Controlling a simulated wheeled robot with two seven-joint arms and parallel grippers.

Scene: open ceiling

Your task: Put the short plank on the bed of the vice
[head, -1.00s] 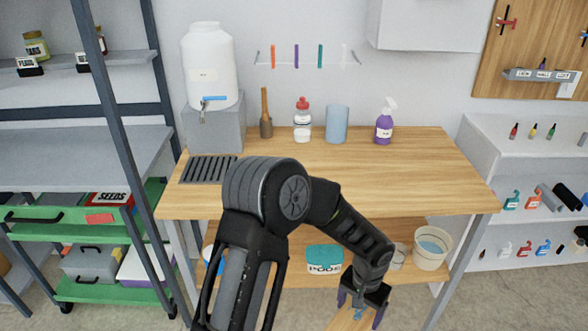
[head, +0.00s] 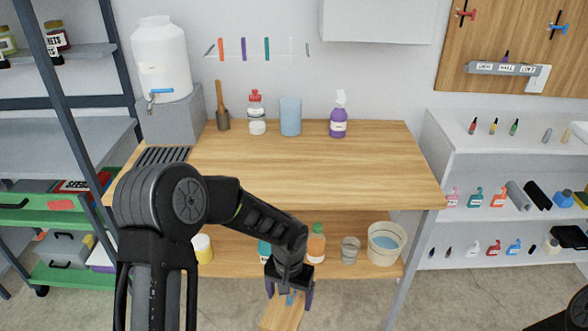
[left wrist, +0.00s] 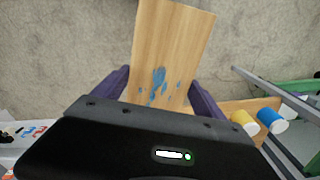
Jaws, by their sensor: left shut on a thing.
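My left gripper (head: 289,292) is low at the bottom of the head view, in front of the workbench. It is shut on a light wooden plank (head: 283,313), held clear of the bench. In the left wrist view the plank (left wrist: 172,50) sticks out between the two purple fingers and bears blue paint marks. The floor shows behind it. My right gripper is not in view; only a dark piece, perhaps of my right arm, shows at the bottom right edge of the head view. No vice is visible in these frames.
The wooden workbench (head: 300,165) has a mostly clear top. A water dispenser (head: 160,60), a bottle (head: 256,112), a blue cup (head: 291,116) and a purple spray bottle (head: 338,116) stand along its back. Its lower shelf holds a bucket (head: 386,243). Grey shelves (head: 500,180) stand right.

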